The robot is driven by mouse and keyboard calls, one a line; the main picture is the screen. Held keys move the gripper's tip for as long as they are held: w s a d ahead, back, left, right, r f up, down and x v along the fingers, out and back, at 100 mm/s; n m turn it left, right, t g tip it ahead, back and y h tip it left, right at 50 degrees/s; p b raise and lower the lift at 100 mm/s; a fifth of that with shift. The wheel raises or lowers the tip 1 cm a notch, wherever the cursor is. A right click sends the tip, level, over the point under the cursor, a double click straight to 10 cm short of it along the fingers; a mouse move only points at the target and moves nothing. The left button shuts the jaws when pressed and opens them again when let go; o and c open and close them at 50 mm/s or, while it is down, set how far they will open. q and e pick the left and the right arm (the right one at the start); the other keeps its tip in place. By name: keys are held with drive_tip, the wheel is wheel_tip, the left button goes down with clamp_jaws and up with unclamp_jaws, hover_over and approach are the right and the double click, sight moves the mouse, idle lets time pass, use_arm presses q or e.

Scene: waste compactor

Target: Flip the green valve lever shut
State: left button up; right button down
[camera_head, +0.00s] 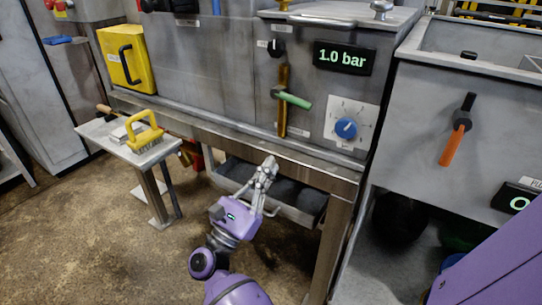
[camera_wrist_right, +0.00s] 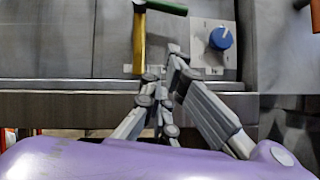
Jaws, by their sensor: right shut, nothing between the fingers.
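The green valve lever (camera_head: 294,99) sits on a vertical brass pipe (camera_head: 283,112) on the grey machine's front. It points right and slightly down, across the pipe. In the right wrist view the green lever (camera_wrist_right: 166,7) shows at the top edge, pointing right from the brass pipe (camera_wrist_right: 139,45). My right gripper (camera_head: 269,163) is shut and empty, in front of the steel ledge, below the lever and apart from it. In the right wrist view its fingers (camera_wrist_right: 172,62) come together below and right of the pipe. My left gripper is not in view.
A blue dial (camera_head: 346,128) is right of the pipe, under a display reading 1.0 bar (camera_head: 344,58). A steel ledge (camera_head: 240,141) runs below the panel. An orange lever (camera_head: 452,146) is on the right unit. A small table (camera_head: 100,130) holding a yellow-handled brush (camera_head: 145,130) stands left.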

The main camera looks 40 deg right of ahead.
sight(294, 98)
drive_tip(key=x, duration=0.3)
drive_tip(key=r+p+x, duration=0.1)
drive_tip(key=x, duration=0.3)
drive_tip(key=a+r+x, duration=0.1)
drive_tip(key=x, duration=0.2)
drive_tip(key=shift+s+r+p, duration=0.1)
drive_tip(key=shift+s+p, duration=0.2)
drive_tip(key=shift+p, duration=0.1)
drive_tip(key=shift+d+r, duration=0.2)
drive_tip(key=shift+r, duration=0.15)
drive_tip(key=n+t+p, duration=0.1)
drive_tip(key=r+n+t+p, duration=0.1)
drive_tip(key=s+r+n+t+y, duration=0.1)
drive_tip(key=n, duration=0.1)
drive_tip(key=shift+d+p, duration=0.3)
drive_tip(key=shift+p, duration=0.1)
